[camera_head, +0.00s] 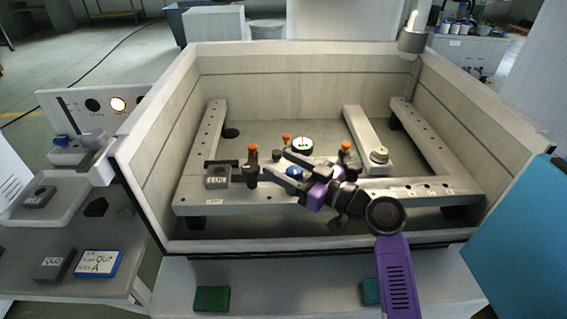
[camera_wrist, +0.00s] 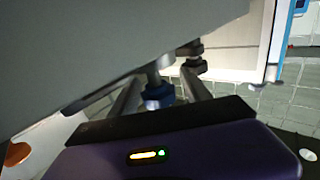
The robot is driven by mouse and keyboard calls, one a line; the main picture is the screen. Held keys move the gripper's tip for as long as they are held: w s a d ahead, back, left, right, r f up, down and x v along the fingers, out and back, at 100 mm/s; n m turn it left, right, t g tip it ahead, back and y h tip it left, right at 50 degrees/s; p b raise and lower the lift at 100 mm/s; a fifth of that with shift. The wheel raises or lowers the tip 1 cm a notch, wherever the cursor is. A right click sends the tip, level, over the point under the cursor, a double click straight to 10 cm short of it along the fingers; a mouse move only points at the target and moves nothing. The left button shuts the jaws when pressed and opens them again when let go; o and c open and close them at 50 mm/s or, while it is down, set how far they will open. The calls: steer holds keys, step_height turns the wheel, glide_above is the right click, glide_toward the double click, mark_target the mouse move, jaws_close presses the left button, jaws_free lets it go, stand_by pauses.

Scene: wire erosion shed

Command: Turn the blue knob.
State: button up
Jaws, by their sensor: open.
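A small blue knob (camera_head: 294,172) sits in the open tank, at the middle of the front beam. In the wrist view the blue knob (camera_wrist: 159,95) is under a grey shaft and lies between my two fingers. My gripper (camera_head: 286,163) reaches in over the tank's front wall from the right, with its purple body just right of the knob. Its fingers are open, one on each side of the knob. I cannot tell whether either finger touches it. The fingers and body hide part of the knob in the head view.
Orange-topped posts (camera_head: 252,153) and (camera_head: 346,148) stand close on both sides of my gripper. A grey block (camera_head: 216,176) sits on the beam's left. The tank wall (camera_head: 165,130) surrounds the beams. Another blue-topped part (camera_head: 62,141) is outside, left of the tank.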

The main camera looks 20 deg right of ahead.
steer(key=shift+c, duration=0.5)
jaws_close()
steer(key=shift+w+f+y+b, duration=0.15)
steer(key=shift+y+b, duration=0.15)
steer(key=shift+b, duration=0.3)
steer(key=shift+f+n+g+y+b, duration=0.1)
steer(key=shift+n+g+y+b, duration=0.35)
steer(key=shift+b, duration=0.7)
steer(key=shift+a+n+g+y+b, duration=0.15)
steer(key=shift+n+g+y+b, duration=0.35)
steer(key=shift+b, duration=0.45)
steer(key=shift+s+r+n+y+b, duration=0.2)
steer(key=shift+s+n+y+b, duration=0.05)
steer(key=shift+b, duration=0.1)
steer(key=shift+a, duration=0.1)
steer(key=shift+g, duration=0.25)
